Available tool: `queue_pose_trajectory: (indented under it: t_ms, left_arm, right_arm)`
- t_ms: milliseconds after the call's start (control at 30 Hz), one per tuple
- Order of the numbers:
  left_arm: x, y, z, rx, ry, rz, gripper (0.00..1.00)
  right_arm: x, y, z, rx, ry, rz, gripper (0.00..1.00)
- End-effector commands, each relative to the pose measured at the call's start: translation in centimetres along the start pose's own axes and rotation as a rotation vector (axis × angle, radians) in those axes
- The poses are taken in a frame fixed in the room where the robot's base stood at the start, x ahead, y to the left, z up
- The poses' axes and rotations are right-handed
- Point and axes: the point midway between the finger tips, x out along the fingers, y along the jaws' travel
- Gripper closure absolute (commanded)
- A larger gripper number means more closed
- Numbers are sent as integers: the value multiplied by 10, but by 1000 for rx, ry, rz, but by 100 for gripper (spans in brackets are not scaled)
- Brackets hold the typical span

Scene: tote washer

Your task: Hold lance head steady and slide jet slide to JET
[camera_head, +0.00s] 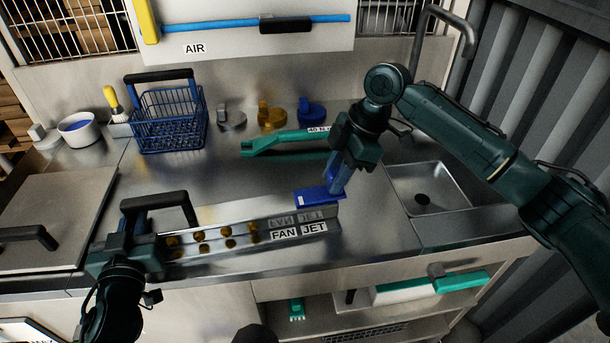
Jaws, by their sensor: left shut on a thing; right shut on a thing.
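The lance head (215,244) is a long metal bar with rows of brass nozzles, lying on the steel counter. Its right end carries the labels FAN (284,235) and JET (315,227). My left gripper (137,241) is shut on the lance head's left end, beside a black handle (155,200). The blue jet slide (316,198) is at the back edge of the right end, level with the JET label. My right gripper (338,178) comes down from the right, shut on the jet slide's upright blue part. Its fingertips partly hide the grip.
Behind lie a green tool (287,141), a blue wire basket (168,120), and grey, yellow and blue fittings (271,115). A white bowl (80,129) stands far left. A sink (428,190) is at the right. The counter front is clear.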

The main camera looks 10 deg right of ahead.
Motion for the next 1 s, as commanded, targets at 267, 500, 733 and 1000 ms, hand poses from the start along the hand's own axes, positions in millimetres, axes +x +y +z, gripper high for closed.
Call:
queue_pose_trajectory:
  t_ms: [267,500,733,1000]
  left_arm:
    - [0,-3,0,2,-2,-8,100]
    - [0,-4,0,3,-2,-10,100]
    - [0,-3,0,3,-2,-7,100]
    - [0,-1,0,2,-1,-3,100]
  right_arm:
    - [-9,0,22,4,-4,2,100]
    - [-9,1,22,6,-5,2,68]
    - [-8,0,20,3,-3,2,51]
    - [-12,1,19,2,-2,3,51]
